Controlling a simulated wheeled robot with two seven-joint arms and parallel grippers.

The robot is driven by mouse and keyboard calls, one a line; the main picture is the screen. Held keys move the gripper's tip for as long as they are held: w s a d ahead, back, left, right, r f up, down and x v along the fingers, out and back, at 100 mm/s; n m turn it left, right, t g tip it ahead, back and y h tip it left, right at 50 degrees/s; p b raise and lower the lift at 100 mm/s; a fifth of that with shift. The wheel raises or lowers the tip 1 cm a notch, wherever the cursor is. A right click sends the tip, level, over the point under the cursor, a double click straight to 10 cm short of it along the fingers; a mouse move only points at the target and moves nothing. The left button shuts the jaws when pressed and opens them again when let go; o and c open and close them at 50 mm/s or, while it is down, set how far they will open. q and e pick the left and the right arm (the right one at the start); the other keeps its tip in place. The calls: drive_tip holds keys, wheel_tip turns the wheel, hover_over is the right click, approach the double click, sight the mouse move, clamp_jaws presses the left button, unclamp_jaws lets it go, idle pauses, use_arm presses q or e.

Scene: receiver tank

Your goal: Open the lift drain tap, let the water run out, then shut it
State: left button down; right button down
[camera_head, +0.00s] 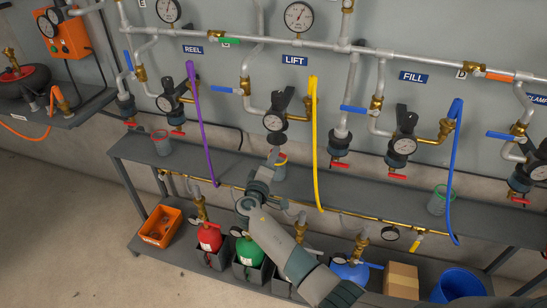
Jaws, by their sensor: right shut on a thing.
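The LIFT station is under the blue LIFT sign (295,60), with a gauge (273,122) and a dark bowl (277,138) beneath it. My right gripper (273,154) reaches up from below and is shut at the bottom of this bowl, where the lift drain tap sits. The gripper mostly hides the tap, so I cannot tell how its handle is turned. A cup (280,172) with an orange-yellow rim stands on the shelf just under it, partly hidden by my gripper. I cannot make out any water. My left gripper is not in view.
Similar stations under the REEL sign (193,49) and FILL sign (413,77) flank it. A yellow hose (315,150) hangs close to the right, a purple hose (197,120) to the left. The grey shelf (365,190) is mostly clear between cups.

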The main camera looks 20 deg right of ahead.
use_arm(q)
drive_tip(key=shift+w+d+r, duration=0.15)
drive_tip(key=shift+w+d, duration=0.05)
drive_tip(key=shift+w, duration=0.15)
use_arm(e)
drive_tip(key=shift+n, duration=1.7)
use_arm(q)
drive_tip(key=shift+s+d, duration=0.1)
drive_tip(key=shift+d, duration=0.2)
use_arm(e)
drive_tip(key=c, duration=2.2)
unclamp_jaws()
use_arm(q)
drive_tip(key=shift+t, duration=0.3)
use_arm(e)
drive_tip(key=shift+o, duration=0.2)
drive_tip(key=shift+s+a, duration=0.1)
